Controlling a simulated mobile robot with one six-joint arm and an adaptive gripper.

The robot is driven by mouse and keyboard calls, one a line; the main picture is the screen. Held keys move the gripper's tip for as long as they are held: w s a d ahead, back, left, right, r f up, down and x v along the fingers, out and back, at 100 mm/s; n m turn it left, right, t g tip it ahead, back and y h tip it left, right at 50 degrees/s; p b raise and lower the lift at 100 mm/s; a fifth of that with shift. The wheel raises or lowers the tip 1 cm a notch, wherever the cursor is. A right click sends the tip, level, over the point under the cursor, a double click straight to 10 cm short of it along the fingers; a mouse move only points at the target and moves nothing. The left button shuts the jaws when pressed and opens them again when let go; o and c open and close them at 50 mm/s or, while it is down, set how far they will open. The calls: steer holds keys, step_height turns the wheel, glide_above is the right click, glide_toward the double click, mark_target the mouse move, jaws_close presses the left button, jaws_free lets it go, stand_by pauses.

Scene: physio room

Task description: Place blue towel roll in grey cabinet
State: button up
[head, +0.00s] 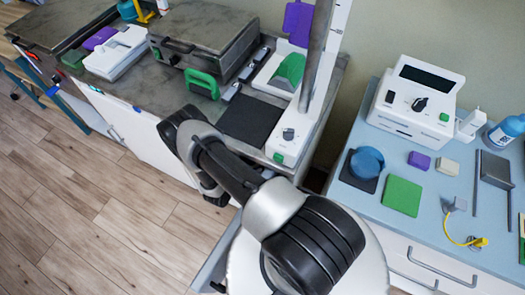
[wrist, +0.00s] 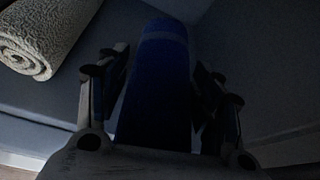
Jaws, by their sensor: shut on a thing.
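The blue towel roll (wrist: 155,95) is in the middle of the wrist view, between the two fingers of my gripper (wrist: 160,75). My gripper is shut on it. The roll points away from the wrist, its far end near the top of the picture. Around it is a dark space with plain grey-blue surfaces (wrist: 265,70) that meet in a corner; I cannot tell for sure that this is the grey cabinet. In the head view my arm reaches down beside the counter, and neither the gripper nor the roll can be seen.
A grey, rough-textured roll (wrist: 40,35) lies at the upper left of the wrist view, apart from the blue roll. The head view shows a dark counter (head: 130,95) with devices on it and a light blue worktop (head: 440,205) at right. Wooden floor (head: 90,215) is clear at left.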

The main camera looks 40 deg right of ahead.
steer(key=shift+w+d, duration=0.2)
steer(key=shift+d, duration=0.5)
steer(key=b+x, duration=0.1)
steer(key=x, duration=0.2)
steer(key=shift+d+b, duration=0.25)
steer(key=shift+b, duration=0.05)
steer(key=shift+w+a+f, duration=0.1)
steer(key=shift+f, duration=0.1)
steer(key=shift+f, duration=0.2)
steer(key=o, duration=1.2)
steer(key=shift+r, duration=0.1)
